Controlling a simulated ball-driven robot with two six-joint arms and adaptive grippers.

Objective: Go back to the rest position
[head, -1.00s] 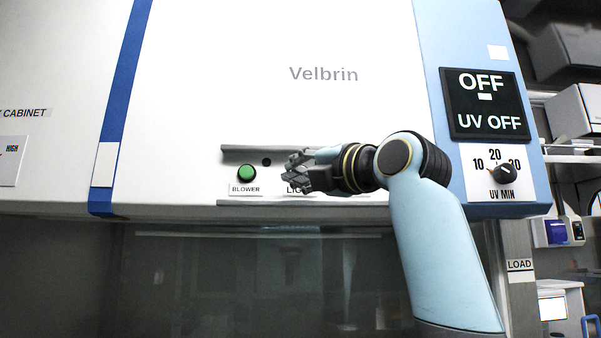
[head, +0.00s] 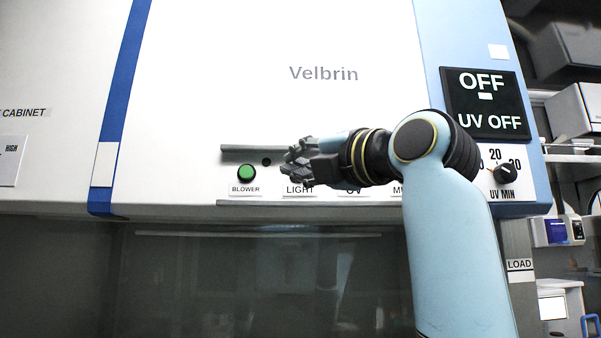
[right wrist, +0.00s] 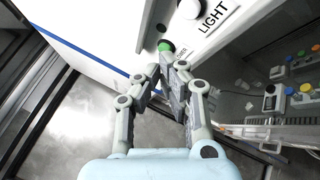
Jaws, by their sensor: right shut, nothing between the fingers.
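My right gripper (head: 293,163) is in front of the cabinet's button panel in the head view, beside the LIGHT label. It is shut and empty. In the right wrist view its fingers (right wrist: 165,75) close together, with the green button (right wrist: 166,46) just past their tips. The green BLOWER button (head: 246,173) is to the left of the gripper in the head view. The Velbrin cabinet (head: 270,110) fills the middle of the head view. My right arm covers part of the panel and its labels. My left gripper does not show.
A black display (head: 485,104) reads OFF and UV OFF. Below it is a UV MIN dial (head: 505,174), partly beside my arm. A dark glass front lies under the panel. Shelves with boxes stand at the right. The right wrist view shows several coloured caps behind glass.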

